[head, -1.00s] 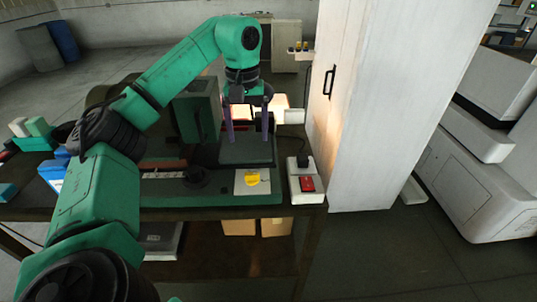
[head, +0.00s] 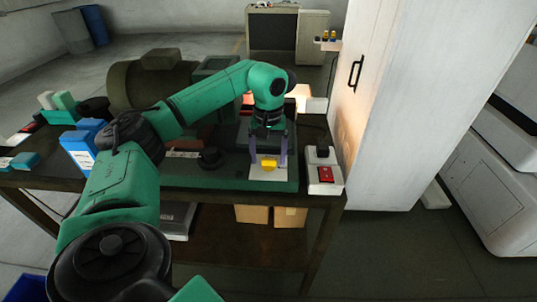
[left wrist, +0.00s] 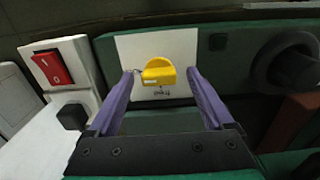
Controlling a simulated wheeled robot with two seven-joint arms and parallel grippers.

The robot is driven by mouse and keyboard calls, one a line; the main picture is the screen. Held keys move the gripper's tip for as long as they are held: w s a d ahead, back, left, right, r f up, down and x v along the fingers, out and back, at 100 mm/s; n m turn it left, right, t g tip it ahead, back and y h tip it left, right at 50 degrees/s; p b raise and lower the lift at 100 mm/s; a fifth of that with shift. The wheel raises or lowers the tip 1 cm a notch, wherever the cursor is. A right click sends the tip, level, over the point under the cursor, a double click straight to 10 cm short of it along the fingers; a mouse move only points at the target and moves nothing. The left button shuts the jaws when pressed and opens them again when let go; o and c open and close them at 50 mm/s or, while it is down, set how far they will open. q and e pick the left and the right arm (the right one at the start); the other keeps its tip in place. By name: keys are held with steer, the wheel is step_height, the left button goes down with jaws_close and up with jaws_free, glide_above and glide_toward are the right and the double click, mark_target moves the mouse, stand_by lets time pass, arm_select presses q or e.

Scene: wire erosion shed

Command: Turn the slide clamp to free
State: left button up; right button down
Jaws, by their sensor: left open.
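The slide clamp is a yellow knob (head: 269,165) on a white plate (head: 258,176), on the front of a green machine on the bench. My left gripper (head: 269,163) points down at it, open, with one purple finger on each side. In the left wrist view the knob (left wrist: 159,70) lies between and slightly beyond the fingertips, with no clear contact. Small upside-down lettering shows by the knob, too small to read surely. My right gripper is not in view.
A white switch box (head: 323,178) with a red rocker and black button stands close right of the plate. A black round knob (head: 209,158) is to the left. A tall white cabinet (head: 385,110) rises at the right.

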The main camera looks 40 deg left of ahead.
arm_select(q)
steer(key=shift+w, duration=0.1)
steer(key=c, duration=0.5)
jaws_close()
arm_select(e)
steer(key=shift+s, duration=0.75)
